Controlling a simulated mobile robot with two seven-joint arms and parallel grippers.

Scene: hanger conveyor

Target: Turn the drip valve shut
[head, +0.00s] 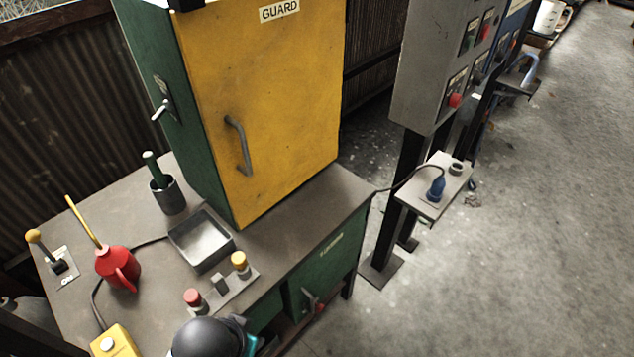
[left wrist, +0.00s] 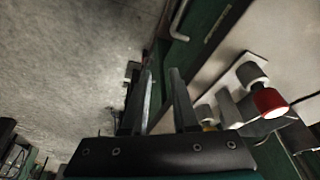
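I cannot tell for certain which part is the drip valve. A small metal lever (head: 160,109) on a plate sticks out of the green side of the guard cabinet. A small red part (head: 320,308) shows low on the bench front beside a drawer handle (head: 309,298). My left gripper (left wrist: 162,72) is open in the left wrist view, with nothing between its two fingers. It is near the bench's front edge, left of the red button (left wrist: 270,102). A dark, rounded part of my arm shows at the bottom of the head view, its fingers hidden. My right gripper is not in view.
The yellow guard door (head: 270,100) stands over the bench. A metal tray (head: 201,240), red oil can (head: 118,268), cup (head: 168,196) and button strip (head: 228,289) crowd the bench. A grey control post (head: 430,70) with a shelf (head: 425,205) stands right. Floor (head: 500,270) is clear.

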